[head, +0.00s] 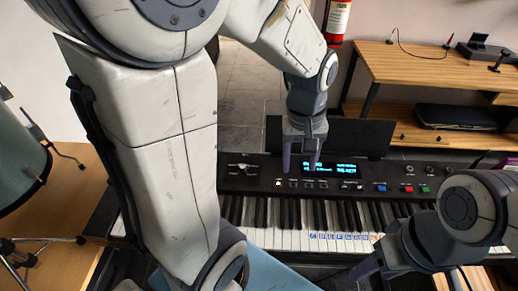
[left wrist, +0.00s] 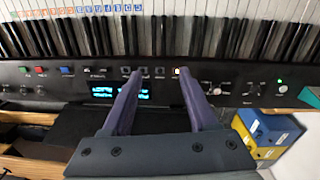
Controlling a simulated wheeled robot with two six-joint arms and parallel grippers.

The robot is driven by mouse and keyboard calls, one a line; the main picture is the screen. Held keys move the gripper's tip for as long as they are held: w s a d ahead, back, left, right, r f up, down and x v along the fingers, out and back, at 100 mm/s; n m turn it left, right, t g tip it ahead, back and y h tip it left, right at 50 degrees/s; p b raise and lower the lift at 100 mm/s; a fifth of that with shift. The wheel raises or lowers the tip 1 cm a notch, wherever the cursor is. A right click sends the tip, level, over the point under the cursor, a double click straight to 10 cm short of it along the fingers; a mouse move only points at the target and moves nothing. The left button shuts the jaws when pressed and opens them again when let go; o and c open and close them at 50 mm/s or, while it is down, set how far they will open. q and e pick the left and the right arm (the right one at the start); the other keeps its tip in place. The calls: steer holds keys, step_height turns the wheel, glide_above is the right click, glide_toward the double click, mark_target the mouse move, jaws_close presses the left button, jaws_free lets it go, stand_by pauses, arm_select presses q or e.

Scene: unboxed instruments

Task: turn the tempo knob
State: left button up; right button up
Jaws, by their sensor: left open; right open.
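A black keyboard (head: 258,184) stands across the middle of the head view; its control panel (left wrist: 30,83) also shows in the left wrist view. The panel carries a lit blue display (head: 335,168), several small buttons and controls, and one glowing button (head: 278,183). The labels are too small to read, so I cannot tell which control is the tempo knob. My left gripper (head: 300,166) is open and empty over the panel beside the display. In the left wrist view its fingertips (left wrist: 160,73) point at a row of small buttons. My right gripper (head: 412,274) is open over the right keys.
A dark music-stand panel (head: 375,136) rises behind the keyboard. A wooden shelf desk (head: 420,66) stands at the back right, and a red fire extinguisher (head: 337,18) at the back. Drum gear (head: 20,160) is at the left. Blue and yellow boxes (left wrist: 266,130) show in the left wrist view.

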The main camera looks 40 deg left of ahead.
arm_select(q)
steer(key=w+a+f+n+b, duration=0.1)
steer(key=w+a+f+n, duration=0.2)
steer(key=a+n, duration=0.55)
steer(key=n, duration=0.4)
glide_toward(242, 166)
steer(key=f, duration=0.2)
steer(key=f+b, duration=0.1)
steer(key=f, duration=0.5)
steer(key=shift+w+d+f, duration=0.1)
steer(key=shift+d+f, duration=0.15)
jaws_close()
